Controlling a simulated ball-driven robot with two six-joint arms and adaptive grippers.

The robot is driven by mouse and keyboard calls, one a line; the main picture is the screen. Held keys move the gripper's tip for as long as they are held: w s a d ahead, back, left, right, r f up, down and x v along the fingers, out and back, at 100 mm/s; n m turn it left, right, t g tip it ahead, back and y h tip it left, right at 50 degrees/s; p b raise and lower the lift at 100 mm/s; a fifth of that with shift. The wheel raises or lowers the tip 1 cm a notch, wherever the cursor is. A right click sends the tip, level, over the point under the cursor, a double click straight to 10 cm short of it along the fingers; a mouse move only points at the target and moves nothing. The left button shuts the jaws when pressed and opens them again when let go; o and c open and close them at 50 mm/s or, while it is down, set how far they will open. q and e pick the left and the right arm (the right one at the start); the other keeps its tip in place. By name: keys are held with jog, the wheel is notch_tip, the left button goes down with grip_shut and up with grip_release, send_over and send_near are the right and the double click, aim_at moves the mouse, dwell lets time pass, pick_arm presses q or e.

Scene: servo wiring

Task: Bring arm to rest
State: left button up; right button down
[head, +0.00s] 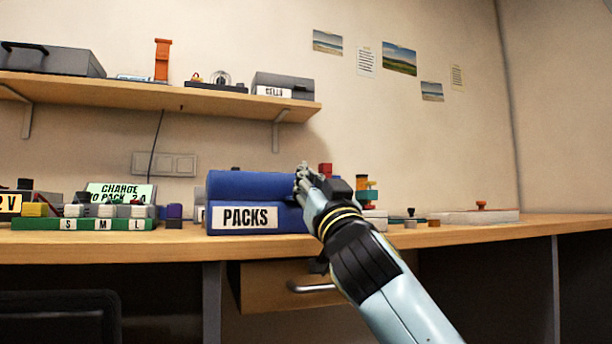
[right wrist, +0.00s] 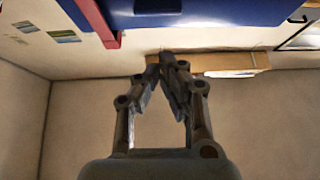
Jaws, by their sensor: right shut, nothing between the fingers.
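My right arm (head: 362,262) reaches up from the lower right in the head view. Its gripper (head: 302,172) is in front of the right part of the blue PACKS box (head: 222,188). In the right wrist view the gripper's fingertips (right wrist: 167,58) meet, with nothing between them. A blue surface (right wrist: 230,12) shows above the fingers there, apart from them in the picture; whether the gripper touches the box I cannot tell. My left gripper is not in the head view.
The wooden bench (head: 180,243) carries a green S M L tray (head: 85,224) at left and a pale flat box (head: 475,217) at right. A drawer (head: 265,290) sits below. A shelf (head: 170,97) hangs above. The bench's far right end is clear.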

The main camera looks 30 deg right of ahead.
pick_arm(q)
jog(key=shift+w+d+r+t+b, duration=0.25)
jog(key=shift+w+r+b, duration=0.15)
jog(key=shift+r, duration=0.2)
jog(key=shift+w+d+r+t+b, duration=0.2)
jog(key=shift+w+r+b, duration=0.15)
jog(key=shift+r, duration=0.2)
pick_arm(e)
jog(key=v, duration=0.6)
jog(key=shift+f, duration=0.5)
